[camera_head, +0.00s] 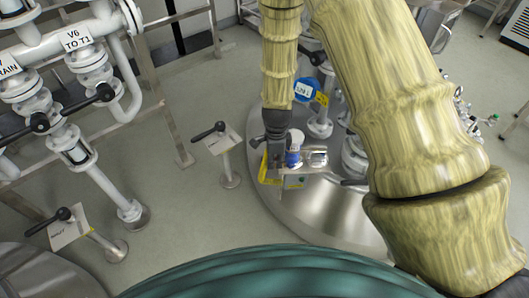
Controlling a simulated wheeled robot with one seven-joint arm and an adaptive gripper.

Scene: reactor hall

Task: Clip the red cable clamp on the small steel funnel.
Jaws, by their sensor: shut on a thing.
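My gripper (277,163) is dark and points down over the top of a domed steel vessel (318,216). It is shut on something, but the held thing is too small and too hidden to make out. I cannot pick out the red cable clamp. A small shiny steel piece (318,157) sits just right of my gripper, beyond a blue and white cylinder (293,157). It may be the small steel funnel, but I cannot tell for sure. I see no clamp on it.
White pipes and black-handled valves (105,93) fill the left. A post with a handle (226,160) stands left of the vessel. Grey floor lies between.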

